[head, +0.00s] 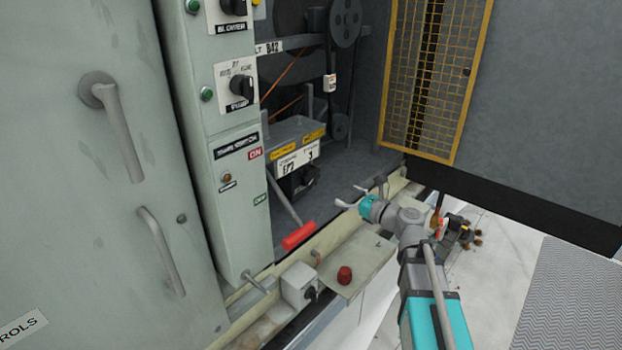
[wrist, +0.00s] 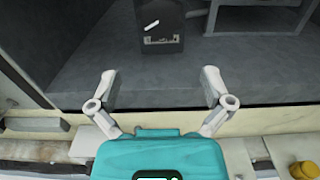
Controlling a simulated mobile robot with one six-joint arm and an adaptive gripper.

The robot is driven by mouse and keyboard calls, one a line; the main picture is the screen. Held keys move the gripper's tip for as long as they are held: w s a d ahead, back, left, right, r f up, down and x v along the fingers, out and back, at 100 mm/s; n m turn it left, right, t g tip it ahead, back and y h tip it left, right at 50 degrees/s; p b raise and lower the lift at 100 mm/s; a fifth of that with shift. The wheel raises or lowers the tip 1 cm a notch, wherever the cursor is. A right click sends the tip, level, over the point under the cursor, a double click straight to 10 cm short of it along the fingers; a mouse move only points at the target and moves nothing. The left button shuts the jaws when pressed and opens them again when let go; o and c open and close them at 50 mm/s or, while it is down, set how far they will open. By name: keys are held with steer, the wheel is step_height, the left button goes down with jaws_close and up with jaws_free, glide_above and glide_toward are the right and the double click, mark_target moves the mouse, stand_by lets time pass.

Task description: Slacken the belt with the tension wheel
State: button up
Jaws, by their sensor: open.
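In the head view a dark belt (head: 328,80) runs between a large grey upper pulley (head: 345,22) and a small lower pulley (head: 339,126) inside the open cabinet. I cannot tell for sure which part is the tension wheel. A labelled grey motor stand (head: 292,140) stands left of the belt, with a red-gripped lever (head: 299,236) sloping out below it. My gripper (head: 350,196) is open and empty at the cabinet's front sill, right of the red grip and apart from it. The wrist view also shows my gripper (wrist: 160,84) spread, with nothing between its fingers.
A control panel (head: 225,120) and grey door with handles stand left. A yellow mesh guard (head: 436,75) hangs open at right. A small shelf (head: 350,262) with a red knob (head: 345,275) juts out below the sill. In the wrist view, a dark box (wrist: 161,25) stands on the clear cabinet floor.

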mark_target(314, 177)
steer(key=x, duration=1.3)
steer(key=shift+w+a, duration=0.1)
steer(key=c, duration=0.9)
steer(key=shift+o, duration=0.2)
steer(key=shift+n, duration=0.5)
steer(key=n, duration=0.6)
steer(key=shift+w, duration=0.1)
steer(key=n, duration=0.6)
steer(key=shift+r, duration=0.1)
steer(key=n, duration=0.6)
steer(key=shift+r+n, duration=0.1)
steer(key=shift+n, duration=0.3)
steer(key=n, duration=0.6)
